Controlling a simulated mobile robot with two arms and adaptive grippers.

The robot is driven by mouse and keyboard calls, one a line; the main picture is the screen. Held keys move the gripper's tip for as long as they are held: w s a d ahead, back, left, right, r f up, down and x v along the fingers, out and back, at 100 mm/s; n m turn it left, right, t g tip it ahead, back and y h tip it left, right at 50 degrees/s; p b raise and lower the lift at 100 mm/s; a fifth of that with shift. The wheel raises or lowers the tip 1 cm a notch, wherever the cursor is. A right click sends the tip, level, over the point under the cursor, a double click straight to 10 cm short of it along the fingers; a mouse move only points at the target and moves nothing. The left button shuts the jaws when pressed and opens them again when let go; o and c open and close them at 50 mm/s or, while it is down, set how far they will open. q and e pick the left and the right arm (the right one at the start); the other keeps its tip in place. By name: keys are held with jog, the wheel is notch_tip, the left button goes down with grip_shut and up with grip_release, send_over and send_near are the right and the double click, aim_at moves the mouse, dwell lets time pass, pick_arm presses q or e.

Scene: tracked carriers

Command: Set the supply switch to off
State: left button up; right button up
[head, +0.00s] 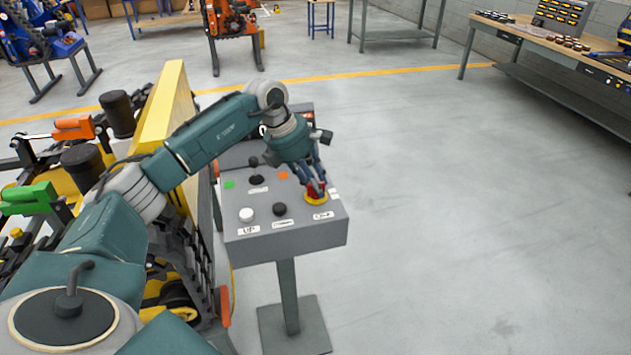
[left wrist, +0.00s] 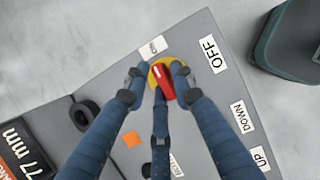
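The supply switch is a red knob on a yellow round base at the right front of a grey control box; it shows in the head view (head: 315,196) and the left wrist view (left wrist: 165,82). In the wrist view the knob's white-marked end points up-left, toward the small label at the top; the OFF label (left wrist: 212,55) is to its right. My left gripper (head: 316,187) is over the knob, with blue fingers on both sides and a third below in the wrist view (left wrist: 162,72). Whether the fingers touch the knob is unclear. My right gripper is out of view.
The control box (head: 290,238) stands on a post and also carries a white button (head: 246,214), a black button (head: 279,209) and a black lever (head: 256,179). A yellow-framed machine (head: 163,115) stands close on its left. The floor to the right is clear.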

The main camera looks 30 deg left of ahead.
pick_arm(q)
jog(key=shift+c, duration=0.5)
grip_shut()
jog(key=shift+n, duration=0.4)
jog(key=shift+n+t+y, duration=0.3)
jog(key=shift+n, duration=0.3)
jog(key=n, duration=0.2)
jog(key=n+y+b, duration=0.1)
jog(key=n, duration=0.1)
jog(key=shift+s+t+y, duration=0.1)
jog(key=shift+t+y, duration=0.2)
jog(key=n+y+b, duration=0.1)
jog(key=n, duration=0.2)
jog(key=n+y+b, duration=0.1)
jog(key=n, duration=0.2)
jog(key=shift+n, duration=0.4)
jog(key=n+y, duration=0.1)
jog(key=n, duration=0.1)
jog(key=n+g+y, duration=0.1)
jog(key=n, duration=0.1)
jog(key=shift+s+r+n+b, duration=0.1)
jog(key=shift+s+n+b, duration=0.05)
jog(key=shift+n+b, duration=0.25)
jog(key=shift+g, duration=0.3)
